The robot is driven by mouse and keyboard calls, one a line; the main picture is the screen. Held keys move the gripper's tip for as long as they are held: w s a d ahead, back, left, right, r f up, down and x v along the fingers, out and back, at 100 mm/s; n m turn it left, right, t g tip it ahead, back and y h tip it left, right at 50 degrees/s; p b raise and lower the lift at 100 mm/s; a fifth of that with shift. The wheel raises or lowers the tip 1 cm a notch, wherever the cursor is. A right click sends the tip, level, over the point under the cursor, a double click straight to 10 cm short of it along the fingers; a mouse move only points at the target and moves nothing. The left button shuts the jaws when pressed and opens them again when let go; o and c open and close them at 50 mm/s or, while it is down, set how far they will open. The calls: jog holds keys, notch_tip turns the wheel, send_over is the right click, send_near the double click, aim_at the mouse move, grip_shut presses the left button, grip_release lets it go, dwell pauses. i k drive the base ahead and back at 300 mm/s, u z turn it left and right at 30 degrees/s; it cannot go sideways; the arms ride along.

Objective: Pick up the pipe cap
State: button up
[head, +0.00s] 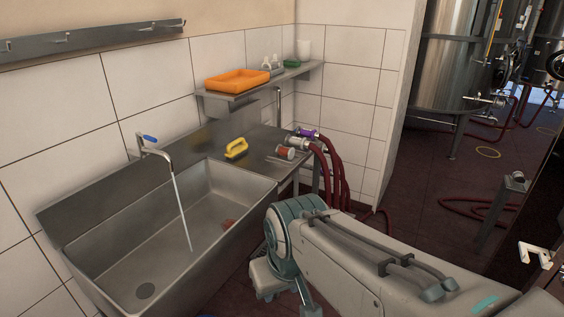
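I cannot tell for sure which thing is the pipe cap. A short reddish-brown cylinder with pale metal ends (285,152) lies on the steel counter, right of the yellow-handled brush (236,149). Metal pipe fittings (307,143), one with a purple part, lie at the counter's right end, where dark red hoses (328,172) hang down. A small reddish piece (229,224) lies inside the sink. My arm reaches in from the lower right and bends down in front of the sink. The fingers of my gripper do not show.
Water runs from the tap (157,150) into the steel sink (100,262). A wall shelf (240,97) holds an orange tray (237,79), bottles and a green item. Hoses lie on the dark red floor (420,225) near steel tanks (450,70).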

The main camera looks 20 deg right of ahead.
aim_at(289, 153)
jog(key=z, duration=0.6)
jog(key=i, duration=0.35)
jog(key=z, duration=0.95)
jog(key=i, duration=1.3)
jog(key=u, duration=0.35)
jog(key=i, duration=1)
jog(key=u, duration=1.1)
jog(key=i, duration=0.25)
jog(key=u, duration=0.2)
